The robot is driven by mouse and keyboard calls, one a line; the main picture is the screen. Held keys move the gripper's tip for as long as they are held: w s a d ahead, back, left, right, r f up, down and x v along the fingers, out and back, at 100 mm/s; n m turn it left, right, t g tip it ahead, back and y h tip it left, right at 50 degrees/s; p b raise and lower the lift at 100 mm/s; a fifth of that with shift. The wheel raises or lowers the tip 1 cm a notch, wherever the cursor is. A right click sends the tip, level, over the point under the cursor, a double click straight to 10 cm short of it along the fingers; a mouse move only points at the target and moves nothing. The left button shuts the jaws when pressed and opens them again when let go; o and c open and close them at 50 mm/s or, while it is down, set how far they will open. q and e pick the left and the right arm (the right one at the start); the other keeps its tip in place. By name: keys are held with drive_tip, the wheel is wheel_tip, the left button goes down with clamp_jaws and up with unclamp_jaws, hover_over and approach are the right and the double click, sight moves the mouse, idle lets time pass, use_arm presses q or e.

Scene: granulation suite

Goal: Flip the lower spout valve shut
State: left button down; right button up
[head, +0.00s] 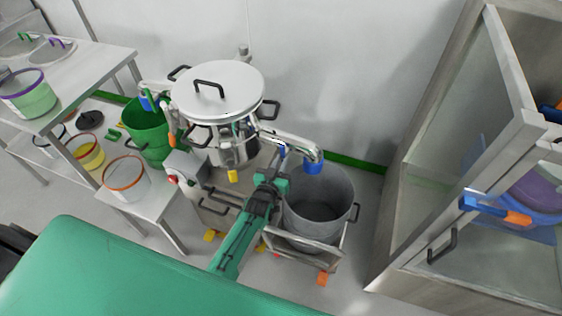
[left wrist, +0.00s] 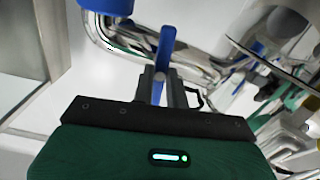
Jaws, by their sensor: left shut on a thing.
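A steel vessel (head: 218,95) with a lidded top has a polished spout pipe (head: 290,138) on its right side, ending in a blue mouth (head: 313,167) over a grey bin. A blue valve lever (left wrist: 164,50) stands by this pipe in the left wrist view. My left gripper (head: 272,175) reaches up to the pipe from below. In the left wrist view its fingers (left wrist: 160,84) are shut on the lever's near end. The valve body is partly hidden. My right gripper is not in view.
The grey bin (head: 307,212) sits in a wheeled frame under the spout. A second spout with a blue part (head: 147,101) is over a green bin (head: 150,138) at left. A glass-fronted cabinet stands at right, benches with buckets at left.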

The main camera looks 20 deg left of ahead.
use_arm(q)
drive_tip(key=shift+m, duration=0.5)
drive_tip(key=c, duration=1.4)
unclamp_jaws()
drive_tip(key=shift+s, duration=0.1)
drive_tip(key=s+b, duration=0.1)
drive_tip(key=s, duration=1.2)
drive_tip(key=shift+s+a+b, duration=0.2)
drive_tip(key=shift+s+b, duration=0.15)
